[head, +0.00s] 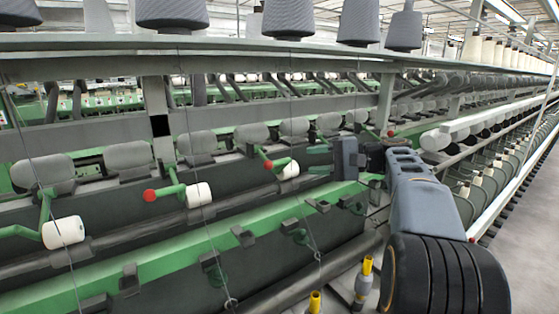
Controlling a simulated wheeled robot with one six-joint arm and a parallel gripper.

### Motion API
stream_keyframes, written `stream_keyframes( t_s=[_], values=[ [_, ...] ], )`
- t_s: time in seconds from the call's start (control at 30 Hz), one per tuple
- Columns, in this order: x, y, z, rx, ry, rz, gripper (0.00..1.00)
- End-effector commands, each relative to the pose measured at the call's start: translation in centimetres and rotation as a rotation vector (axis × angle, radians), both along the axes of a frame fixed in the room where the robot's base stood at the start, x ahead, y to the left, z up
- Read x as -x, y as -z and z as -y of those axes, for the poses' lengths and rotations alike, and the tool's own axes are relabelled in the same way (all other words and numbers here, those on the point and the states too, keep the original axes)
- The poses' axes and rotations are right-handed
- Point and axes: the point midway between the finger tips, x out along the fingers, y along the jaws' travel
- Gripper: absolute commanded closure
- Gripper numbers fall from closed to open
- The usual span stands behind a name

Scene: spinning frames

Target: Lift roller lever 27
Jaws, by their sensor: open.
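Several green roller levers with white rollers show along the frame in the head view; no numbers are legible, so I cannot tell which is lever 27. One lever (172,190) at centre left has a red knob and a white roller. A smaller lever (279,161) of the same kind is right of it. Another lever (47,217), at the far left, shows a white roller. My gripper (318,160) is open and empty, its fingers pointing left. In the picture it is just right of the middle lever's roller, apart from it. Depth between them is unclear.
Grey drafting rollers (127,157) line the frame behind the levers. A long green rail (165,258) runs below them. Large grey bobbins (288,17) stand along the top. Yellow-topped bobbins (366,266) are low in front. Thin yarns cross the view. Bare floor (520,240) lies at right.

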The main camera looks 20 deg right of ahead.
Motion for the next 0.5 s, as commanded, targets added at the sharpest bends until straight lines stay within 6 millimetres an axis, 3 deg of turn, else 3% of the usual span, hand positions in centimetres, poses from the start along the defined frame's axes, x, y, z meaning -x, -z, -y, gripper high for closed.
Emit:
stream_keyframes(
  t_s=[0.2,0.5],
  values=[
    [-1.8,0.4,-3.9,0.001,-0.002,-0.002,0.59],
    [-3.6,1.1,-7.4,0.003,0.001,-0.001,0.59]
  ],
)
